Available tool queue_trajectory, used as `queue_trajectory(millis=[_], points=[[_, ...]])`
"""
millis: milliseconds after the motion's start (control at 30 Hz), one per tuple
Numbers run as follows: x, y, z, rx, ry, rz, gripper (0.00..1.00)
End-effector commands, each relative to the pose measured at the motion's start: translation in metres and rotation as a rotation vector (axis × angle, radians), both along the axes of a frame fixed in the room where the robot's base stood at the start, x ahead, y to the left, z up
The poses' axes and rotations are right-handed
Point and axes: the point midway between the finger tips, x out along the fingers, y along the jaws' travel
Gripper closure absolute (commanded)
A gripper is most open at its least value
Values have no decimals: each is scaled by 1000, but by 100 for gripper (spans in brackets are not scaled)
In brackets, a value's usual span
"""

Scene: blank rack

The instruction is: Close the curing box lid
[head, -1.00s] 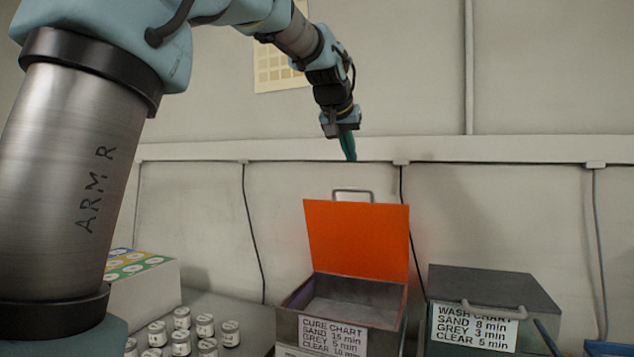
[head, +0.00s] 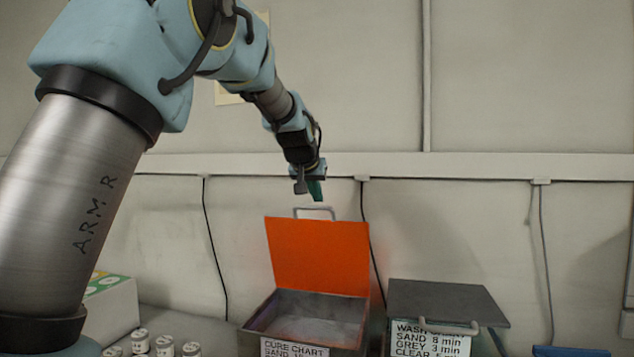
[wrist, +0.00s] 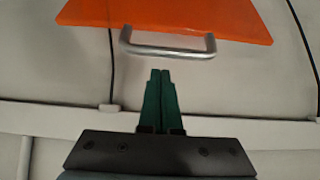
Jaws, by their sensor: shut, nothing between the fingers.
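The curing box (head: 258,322) is a grey metal box with a cure chart label on its front, low in the middle of the head view. Its orange lid (head: 320,257) stands open, raised at the back of the box. A metal handle (head: 314,211) sits on the lid's top edge. My gripper (head: 317,197) is above that edge, close to the handle in the picture. In the wrist view the green fingers (wrist: 160,72) are together and empty. They point toward the handle (wrist: 168,52) with a small gap. The lid (wrist: 170,15) lies beyond it.
A grey box with a wash chart (head: 432,335) stands to the right with its dark lid nearly flat. Several small jars (head: 140,340) and a white carton (head: 113,308) are at the left. A wall with a rail and cables (head: 480,167) is behind.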

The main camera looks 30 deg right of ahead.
Motion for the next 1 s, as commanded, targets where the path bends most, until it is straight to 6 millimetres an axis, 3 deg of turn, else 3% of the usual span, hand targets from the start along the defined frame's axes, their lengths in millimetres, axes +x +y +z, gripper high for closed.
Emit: queue_trajectory(millis=[1000], points=[[-10,20,-16,-33,-35,-1,100]])
